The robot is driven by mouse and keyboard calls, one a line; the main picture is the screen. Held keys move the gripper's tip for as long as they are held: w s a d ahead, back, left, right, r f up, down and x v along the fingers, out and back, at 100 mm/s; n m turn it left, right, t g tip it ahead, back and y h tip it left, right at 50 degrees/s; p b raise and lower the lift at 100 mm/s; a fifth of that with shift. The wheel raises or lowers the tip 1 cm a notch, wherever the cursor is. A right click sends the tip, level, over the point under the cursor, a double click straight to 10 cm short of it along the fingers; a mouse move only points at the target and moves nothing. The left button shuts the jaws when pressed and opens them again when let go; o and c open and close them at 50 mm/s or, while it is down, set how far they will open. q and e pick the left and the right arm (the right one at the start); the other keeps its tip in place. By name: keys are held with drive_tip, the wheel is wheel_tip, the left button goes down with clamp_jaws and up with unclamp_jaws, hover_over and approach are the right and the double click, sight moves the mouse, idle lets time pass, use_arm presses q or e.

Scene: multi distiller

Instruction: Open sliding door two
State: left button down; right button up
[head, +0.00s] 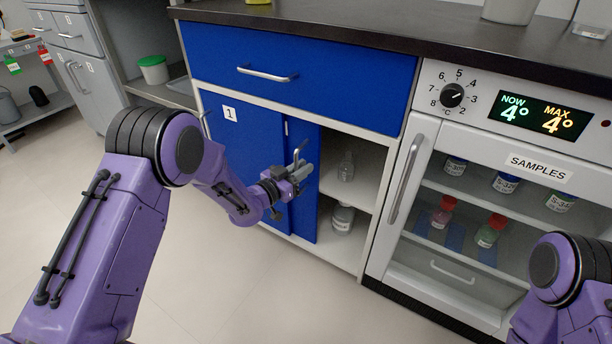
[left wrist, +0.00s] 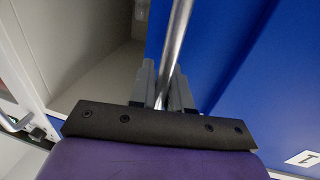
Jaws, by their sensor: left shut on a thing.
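The blue sliding door two (head: 304,190) stands in the cabinet below the blue drawer. It is slid to the left, mostly behind or beside the blue door marked 1 (head: 245,150). The right part of the cabinet is open. My left gripper (head: 300,172) is at the door's metal bar handle (head: 298,151). In the left wrist view the fingers (left wrist: 162,90) are shut on the handle (left wrist: 177,40), with the blue panel behind it. My right arm shows at the lower right, but its gripper is out of the picture.
Inside the open part, a clear flask (head: 346,167) stands on the upper shelf and a jar (head: 343,217) on the lower one. A sample fridge (head: 480,200) stands to the right. The blue drawer (head: 300,70) above is shut. The floor in front is clear.

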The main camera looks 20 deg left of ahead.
use_arm(q)
drive_tip(key=shift+w+a, duration=0.25)
drive_tip(key=shift+a, duration=0.6)
drive_tip(key=c, duration=1.4)
unclamp_jaws()
drive_tip(key=shift+c, duration=0.2)
drive_tip(key=p+v, duration=0.2)
drive_tip(key=v, duration=0.8)
drive_tip(key=shift+s+p, duration=0.25)
drive_tip(key=shift+p, duration=0.05)
drive_tip(key=shift+a, duration=0.1)
